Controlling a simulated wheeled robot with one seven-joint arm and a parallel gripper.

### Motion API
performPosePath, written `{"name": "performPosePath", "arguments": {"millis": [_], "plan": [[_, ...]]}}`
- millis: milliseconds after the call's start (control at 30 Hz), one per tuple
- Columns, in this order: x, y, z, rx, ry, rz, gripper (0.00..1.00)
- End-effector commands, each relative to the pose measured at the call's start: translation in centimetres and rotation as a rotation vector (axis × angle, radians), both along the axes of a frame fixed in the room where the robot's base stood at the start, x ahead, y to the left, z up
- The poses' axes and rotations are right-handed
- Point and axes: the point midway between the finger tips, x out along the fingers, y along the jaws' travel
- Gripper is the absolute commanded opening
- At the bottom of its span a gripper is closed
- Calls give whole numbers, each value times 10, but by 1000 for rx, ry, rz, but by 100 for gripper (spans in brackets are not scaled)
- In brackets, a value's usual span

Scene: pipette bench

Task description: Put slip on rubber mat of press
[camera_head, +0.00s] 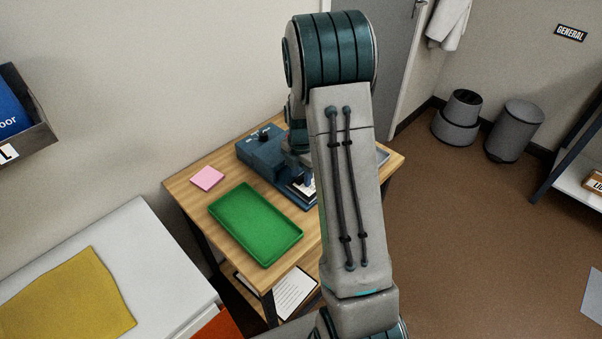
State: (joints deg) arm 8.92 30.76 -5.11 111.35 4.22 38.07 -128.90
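A blue press (262,152) stands at the back of the wooden table (186,189). Its low base reaches forward to the right, with a dark area that may be the rubber mat (293,187). A small white piece, possibly the slip (309,187), shows at the edge of my arm over that dark area; whether it lies flat on the mat I cannot tell. A pink square of paper (208,178) lies flat on the table left of the press. My arm covers the right part of the press, and my gripper is hidden behind it.
An empty green tray (254,224) lies in front of the press. A clipboard with paper (285,294) is on the lower shelf. A white cabinet (150,240) with a yellow cloth (68,300) stands at left. Two grey bins (514,131) stand at the far right; brown floor is open there.

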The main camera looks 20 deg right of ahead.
Motion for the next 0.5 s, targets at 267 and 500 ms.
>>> {"name": "performPosePath", "arguments": {"millis": [267,500], "plan": [[0,0,1,0,0,0,35],[1,0,28,-1,-6,1,35]]}}
